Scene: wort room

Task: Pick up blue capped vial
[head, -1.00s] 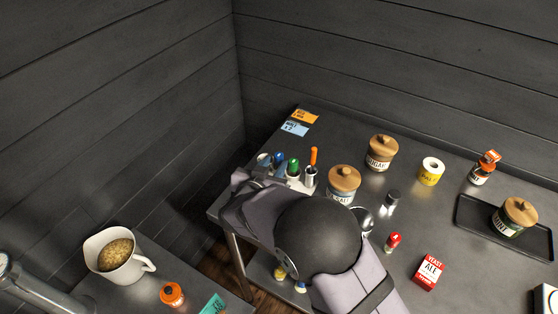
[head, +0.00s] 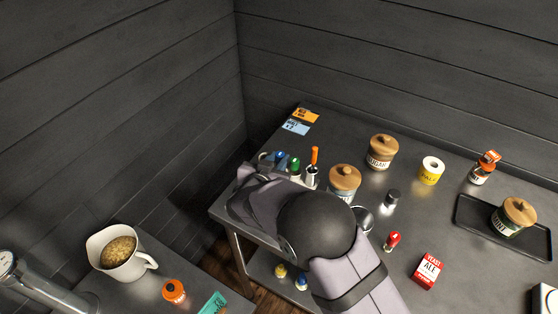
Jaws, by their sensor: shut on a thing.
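My wrist and arm hide most of the fingers and the near side of the rack. I cannot tell whether the vial's base is clear of the rack.

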